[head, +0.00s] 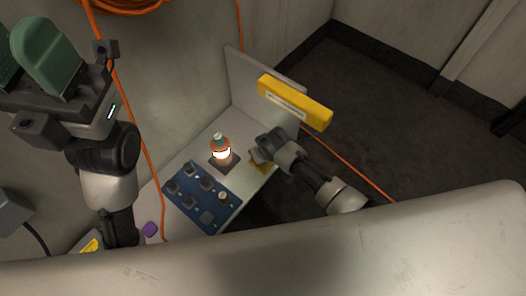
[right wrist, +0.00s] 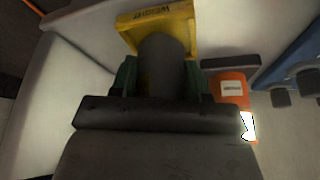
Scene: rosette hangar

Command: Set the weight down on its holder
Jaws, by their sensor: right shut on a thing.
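The weight (right wrist: 163,66) is a dark grey rounded cylinder. In the right wrist view it sits between the green fingers of my right gripper (right wrist: 165,80), which is shut on it. The yellow holder (right wrist: 185,25), lettered "WEIGHT", is right behind the weight in that view. The weight overlaps it, and I cannot tell whether it touches the holder's floor. In the head view my right gripper (head: 258,153) is low over the holder (head: 260,167), which is mostly covered. My left gripper (head: 25,60) is raised at the upper left, its green fingers apart and empty.
An orange bottle (head: 221,150) with a glowing band stands on a dark base close left of my right gripper. A blue tray (head: 193,211) with several dark knobs lies nearer. A yellow box (head: 320,120) is by the upright panel (head: 240,80). A purple piece (head: 150,229) lies at lower left.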

